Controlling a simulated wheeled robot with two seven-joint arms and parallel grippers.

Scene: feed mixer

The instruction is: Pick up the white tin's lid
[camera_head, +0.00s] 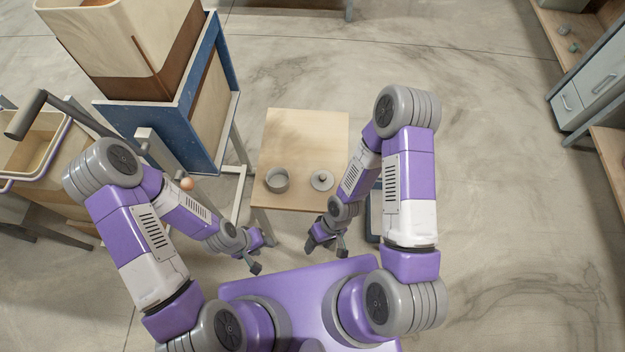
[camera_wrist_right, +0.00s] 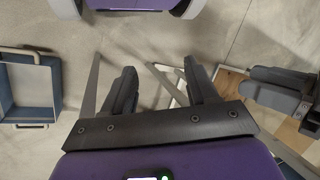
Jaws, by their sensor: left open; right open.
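The round, pale grey-white tin (camera_head: 277,181) stands open on the small wooden table, near its front edge. Its lid, a flat pale disc with a small knob (camera_head: 322,181), lies on the table just right of the tin, apart from it. My right gripper (camera_head: 327,249) is open and empty, in front of the table's front edge and short of the lid. In the right wrist view its two dark fingers (camera_wrist_right: 160,85) are spread with no object between them. My left gripper (camera_head: 263,254) is open and empty, left of the right one and in front of the table.
The wooden table (camera_head: 305,135) is bare behind the tin and lid. A blue stand (camera_head: 160,125) with a large cream and brown container (camera_head: 125,45) is at its left. A blue bin (camera_wrist_right: 30,90) shows in the right wrist view. Shelves with drawers (camera_head: 590,90) stand far right.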

